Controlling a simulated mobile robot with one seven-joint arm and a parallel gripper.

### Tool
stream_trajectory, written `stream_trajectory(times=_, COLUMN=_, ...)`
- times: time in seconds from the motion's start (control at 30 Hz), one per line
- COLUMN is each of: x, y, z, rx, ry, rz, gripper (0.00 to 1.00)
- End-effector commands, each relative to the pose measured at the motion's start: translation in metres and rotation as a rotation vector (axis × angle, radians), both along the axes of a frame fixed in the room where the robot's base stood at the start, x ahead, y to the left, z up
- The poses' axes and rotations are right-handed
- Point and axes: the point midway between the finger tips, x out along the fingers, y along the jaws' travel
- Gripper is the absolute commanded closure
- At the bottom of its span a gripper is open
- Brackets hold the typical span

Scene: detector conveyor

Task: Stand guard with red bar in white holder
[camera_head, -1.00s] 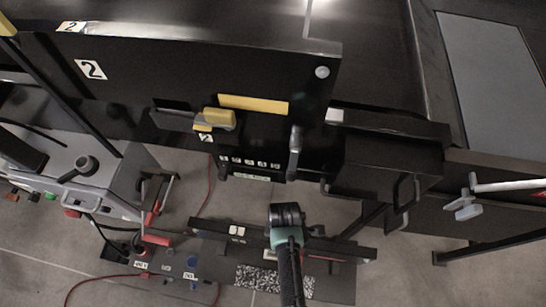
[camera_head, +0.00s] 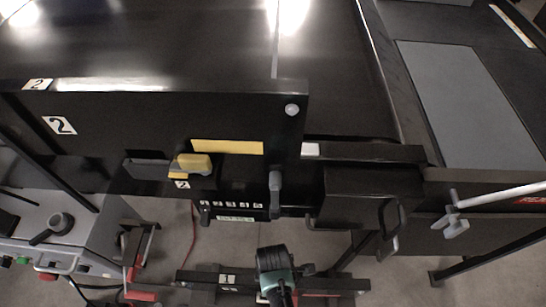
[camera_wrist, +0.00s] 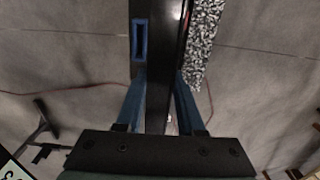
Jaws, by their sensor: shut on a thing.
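My gripper (camera_wrist: 158,105) has its two blue fingers on either side of a long black panel (camera_wrist: 160,60) and is shut on it. In the wrist view the panel has a blue-edged slot, a thin red strip (camera_wrist: 186,18) and a speckled patch beside it. It looks like the guard, seen from above over the floor. In the head view the black panel (camera_head: 215,279) lies low in front of the conveyor; my wrist hides the gripped part. A white bracket (camera_head: 452,216) with a white bar stands at the right, with red marking (camera_head: 532,200) at the bar's end.
The black conveyor housing (camera_head: 130,125), marked 2, fills the upper part, with a yellow-grey latch (camera_head: 192,165) and a black handle (camera_head: 276,190) on its front. A grey unit (camera_head: 55,225) stands at left. A black box (camera_head: 365,195) juts out right of centre.

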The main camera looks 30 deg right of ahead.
Motion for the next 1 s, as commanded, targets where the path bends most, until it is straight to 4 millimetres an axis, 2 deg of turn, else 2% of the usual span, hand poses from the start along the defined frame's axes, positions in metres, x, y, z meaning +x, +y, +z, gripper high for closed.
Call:
stream_trajectory(times=0.47, x=0.002, y=-0.001, z=0.002, rx=-0.002, ry=-0.005, rz=0.000, gripper=1.00)
stream_trajectory(times=1.0, x=0.002, y=-0.001, z=-0.009, rx=-0.002, ry=-0.005, rz=0.000, gripper=1.00)
